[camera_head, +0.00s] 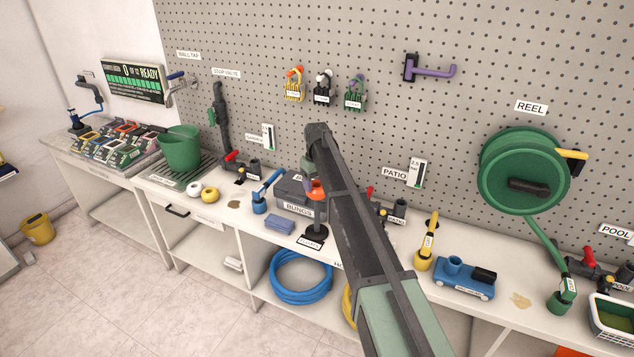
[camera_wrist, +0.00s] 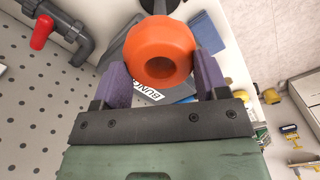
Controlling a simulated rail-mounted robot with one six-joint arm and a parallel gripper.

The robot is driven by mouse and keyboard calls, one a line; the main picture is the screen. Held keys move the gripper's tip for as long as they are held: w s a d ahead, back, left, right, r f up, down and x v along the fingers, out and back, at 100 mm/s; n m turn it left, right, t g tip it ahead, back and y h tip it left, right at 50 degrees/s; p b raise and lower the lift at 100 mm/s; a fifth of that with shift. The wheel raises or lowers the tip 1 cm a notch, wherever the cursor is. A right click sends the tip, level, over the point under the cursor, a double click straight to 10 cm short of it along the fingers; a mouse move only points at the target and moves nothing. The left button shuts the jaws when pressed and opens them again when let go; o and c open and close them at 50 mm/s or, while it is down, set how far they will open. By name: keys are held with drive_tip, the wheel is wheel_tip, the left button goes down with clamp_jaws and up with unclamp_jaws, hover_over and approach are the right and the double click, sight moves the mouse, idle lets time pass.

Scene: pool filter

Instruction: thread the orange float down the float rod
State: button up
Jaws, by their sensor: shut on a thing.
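The orange float (camera_head: 316,190) is a thick ring, and my gripper (camera_head: 309,172) is shut on it above the bench. In the wrist view the float (camera_wrist: 160,55) sits between the two purple fingers of my gripper (camera_wrist: 160,85), with its hole facing the camera. The float rod (camera_head: 318,215) stands on a round black base (camera_head: 315,234) directly below the float. A short grey length of rod (camera_wrist: 159,8) shows past the float's far edge. No rod shows through the hole, and I cannot tell whether its tip has entered from below.
A grey bungs case (camera_head: 289,193) stands close behind the rod, with a blue sponge-like block (camera_head: 279,224) to the left. White (camera_head: 193,188) and yellow (camera_head: 210,195) rings lie farther left. Pipe valves stand along the pegboard (camera_head: 440,130).

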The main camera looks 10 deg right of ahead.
wheel_tip(320, 180, down, 11)
drive_tip(key=b, duration=1.1)
idle(3.6)
drive_tip(key=shift+r+p, duration=0.55)
drive_tip(key=shift+p, duration=0.1)
drive_tip(key=shift+f+b, duration=0.7)
idle(0.4)
drive_tip(key=shift+r, duration=0.2)
drive_tip(key=shift+r+p, duration=0.5)
drive_tip(key=shift+p, duration=0.2)
